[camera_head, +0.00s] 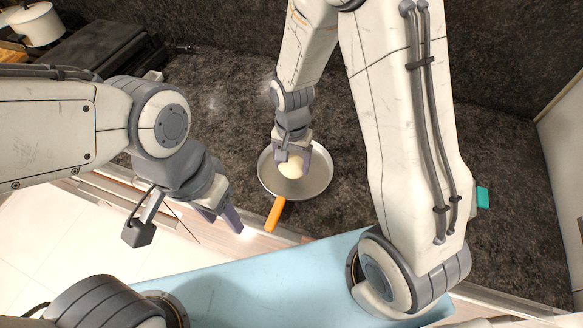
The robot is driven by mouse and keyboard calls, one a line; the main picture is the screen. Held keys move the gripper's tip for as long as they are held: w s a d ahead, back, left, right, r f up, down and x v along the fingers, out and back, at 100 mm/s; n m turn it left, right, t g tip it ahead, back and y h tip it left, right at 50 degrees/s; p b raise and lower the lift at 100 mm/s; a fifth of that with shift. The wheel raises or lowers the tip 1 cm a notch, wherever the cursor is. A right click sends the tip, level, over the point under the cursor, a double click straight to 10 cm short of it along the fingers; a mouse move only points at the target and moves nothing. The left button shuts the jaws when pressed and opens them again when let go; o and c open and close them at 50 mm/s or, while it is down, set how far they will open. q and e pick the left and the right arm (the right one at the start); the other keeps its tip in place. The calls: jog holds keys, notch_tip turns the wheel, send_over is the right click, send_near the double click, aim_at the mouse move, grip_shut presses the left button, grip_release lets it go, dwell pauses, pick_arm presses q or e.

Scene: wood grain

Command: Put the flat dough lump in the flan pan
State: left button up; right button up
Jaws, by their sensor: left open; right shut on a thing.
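The flan pan (313,181) is a round grey metal pan with an orange handle (275,213) pointing toward the front edge of the dark counter. The flat dough lump (291,167) is pale and rounded, and shows over the middle of the pan. My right gripper (294,155) reaches down from above and is shut on the dough lump. Whether the lump touches the pan floor cannot be told. The gripper hides part of the lump. My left gripper (225,219) is open and empty, left of the pan near the counter's front edge.
A black stove (95,55) with a white pot (36,24) stands at the back left. A small teal object (483,198) lies on the right of the counter. The dark counter around the pan is mostly clear.

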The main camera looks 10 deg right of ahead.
aim_at(292, 165)
notch_tip(292, 165, down, 4)
jog(key=shift+r+p, duration=0.1)
jog(key=shift+p, duration=0.3)
jog(key=shift+f, duration=0.35)
jog(key=o, duration=1.3)
jog(key=shift+o, duration=0.2)
jog(key=shift+r, duration=0.1)
